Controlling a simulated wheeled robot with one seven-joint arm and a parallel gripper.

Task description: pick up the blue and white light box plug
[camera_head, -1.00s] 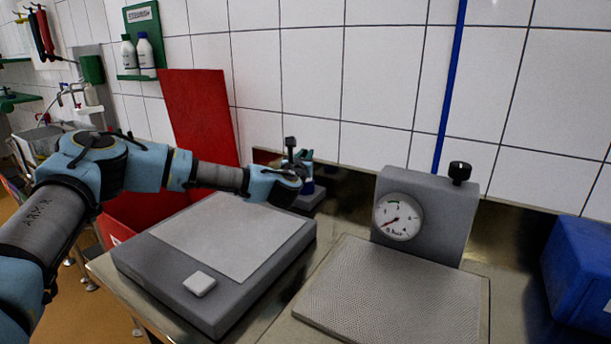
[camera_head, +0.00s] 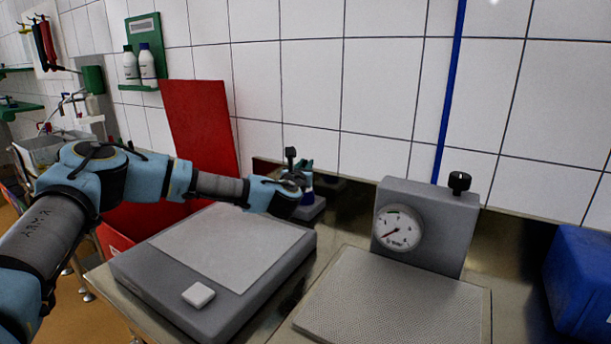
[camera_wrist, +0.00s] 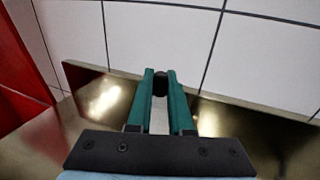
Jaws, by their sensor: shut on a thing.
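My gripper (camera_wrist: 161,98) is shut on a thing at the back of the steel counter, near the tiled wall. In the wrist view its two green fingers stand close together, with a pale strip and a dark rounded end (camera_wrist: 161,79) between them. A flat grey box with a pale top panel (camera_head: 222,242), perhaps the light box, lies in front of my gripper.
A small white block (camera_head: 198,294) lies on the grey box's front edge. To the right are a textured plate (camera_head: 395,305), a grey gauge unit (camera_head: 428,225) and a blue crate (camera_head: 585,280). A red panel (camera_head: 202,125) stands behind my arm.

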